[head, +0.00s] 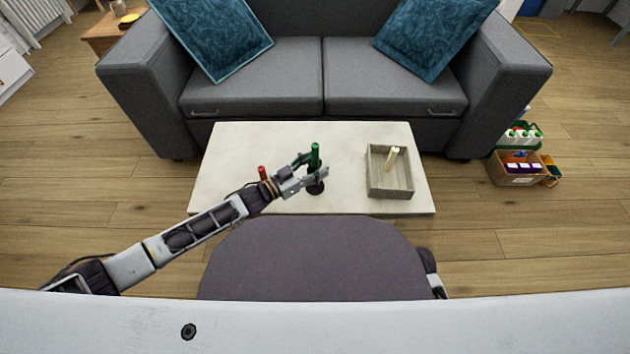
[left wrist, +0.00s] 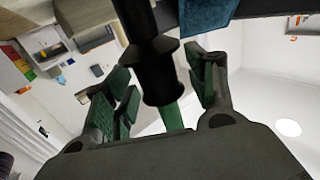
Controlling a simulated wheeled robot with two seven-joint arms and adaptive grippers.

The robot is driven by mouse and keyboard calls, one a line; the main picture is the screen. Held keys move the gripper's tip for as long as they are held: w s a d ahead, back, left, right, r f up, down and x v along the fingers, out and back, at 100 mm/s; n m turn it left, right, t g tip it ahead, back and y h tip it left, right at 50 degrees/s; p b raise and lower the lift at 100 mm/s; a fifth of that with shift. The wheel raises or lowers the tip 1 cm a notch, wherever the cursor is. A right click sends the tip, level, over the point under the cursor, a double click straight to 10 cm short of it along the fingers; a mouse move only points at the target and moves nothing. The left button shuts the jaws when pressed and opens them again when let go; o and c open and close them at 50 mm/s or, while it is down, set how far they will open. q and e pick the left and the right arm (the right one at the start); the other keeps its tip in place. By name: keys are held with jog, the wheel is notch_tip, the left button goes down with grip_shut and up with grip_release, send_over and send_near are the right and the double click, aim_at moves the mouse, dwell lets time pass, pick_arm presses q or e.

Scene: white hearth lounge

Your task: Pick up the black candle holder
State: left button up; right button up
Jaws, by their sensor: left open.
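The black candle holder (head: 316,188) stands on the low pale table with a green candle (head: 315,153) upright in it. My left gripper (head: 314,167) is open at the holder, with its fingers to either side of it. In the left wrist view the black holder (left wrist: 155,65) lies between the two open fingers of the gripper (left wrist: 162,85), and part of the green candle (left wrist: 171,116) shows beyond it. I cannot tell whether a finger touches the holder. My right gripper is not in view.
The pale table (head: 240,145) also bears a grey wooden tray (head: 390,193) with a cream candle (head: 392,157) inside. A red candle (head: 262,172) shows behind my left wrist, its lower part hidden. A grey sofa (head: 260,85) stands behind the table.

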aim_at(315, 143)
pick_arm(q)
grip_shut()
jog(key=shift+r, duration=0.1)
jog(key=shift+r, duration=0.1)
dwell(0.5)
jog(key=shift+r+p, duration=0.45)
jog(key=shift+r, duration=0.35)
notch_tip(315, 143, up, 7)
jog(key=p, duration=0.2)
jog(key=shift+f+p, duration=0.1)
jog(key=shift+p, duration=0.3)
jog(key=shift+r, duration=0.7)
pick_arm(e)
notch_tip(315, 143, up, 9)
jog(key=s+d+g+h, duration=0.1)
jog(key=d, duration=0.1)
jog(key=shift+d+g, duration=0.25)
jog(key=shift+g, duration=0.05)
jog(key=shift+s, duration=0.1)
